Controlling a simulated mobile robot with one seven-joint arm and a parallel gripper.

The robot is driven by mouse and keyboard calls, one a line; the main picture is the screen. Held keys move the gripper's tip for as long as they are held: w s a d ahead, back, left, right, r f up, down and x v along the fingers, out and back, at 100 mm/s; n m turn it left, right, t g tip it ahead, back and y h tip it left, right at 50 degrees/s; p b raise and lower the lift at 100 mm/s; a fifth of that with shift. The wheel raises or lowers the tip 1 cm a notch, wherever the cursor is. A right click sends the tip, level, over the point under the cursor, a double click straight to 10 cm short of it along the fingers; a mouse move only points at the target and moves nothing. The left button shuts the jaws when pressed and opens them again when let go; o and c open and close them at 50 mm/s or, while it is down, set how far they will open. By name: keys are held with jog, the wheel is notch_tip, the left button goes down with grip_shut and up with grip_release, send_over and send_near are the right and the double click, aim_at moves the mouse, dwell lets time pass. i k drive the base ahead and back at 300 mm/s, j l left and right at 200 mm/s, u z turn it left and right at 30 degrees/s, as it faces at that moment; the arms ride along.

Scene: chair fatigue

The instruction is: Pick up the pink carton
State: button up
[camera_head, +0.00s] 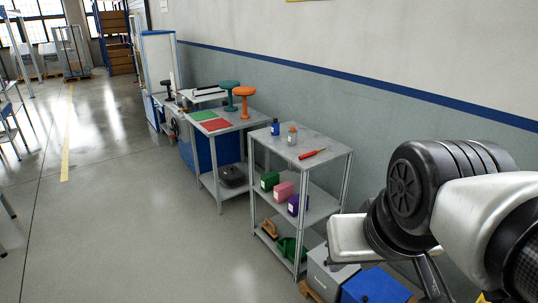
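The pink carton (282,193) sits on the middle shelf of the grey metal shelf unit (322,160). A green carton (269,181) stands to its left and a purple carton (298,205) to its right, both close beside it. My arm fills the right side of the view, right of the shelf unit and nearer to the camera. Its end is at the lower right, but I cannot make out the fingertips or whether anything is held.
The unit's top holds a blue bottle (275,127), an orange-capped bottle (292,135) and a red screwdriver (312,154). A brush (269,229) and green dustpan (286,250) lie below. Grey and blue boxes (372,286) stand at right. Floor (150,230) at left is clear.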

aim_at(282, 191)
jog(key=k+z, duration=0.2)
jog(key=z, duration=0.25)
jog(key=k+l+z, duration=0.1)
jog(key=z, duration=0.35)
jog(key=i+j+z, duration=0.2)
jog(key=j, duration=0.15)
jog(key=j+z, duration=0.2)
jog(key=j, duration=0.15)
jog(key=i+j, duration=0.15)
jog(key=j, duration=0.35)
jog(key=i+j, duration=0.15)
jog(key=j, duration=0.35)
jog(key=i+j, duration=0.2)
jog(key=j, duration=0.3)
jog(key=i+j, duration=0.15)
jog(key=j, duration=0.35)
jog(key=i+j, duration=0.15)
jog(key=j, duration=0.35)
jog(key=i+j, duration=0.15)
jog(key=j, duration=0.35)
jog(key=i+j, duration=0.2)
jog(key=j, duration=0.3)
jog(key=i+j, duration=0.15)
jog(key=j, duration=0.35)
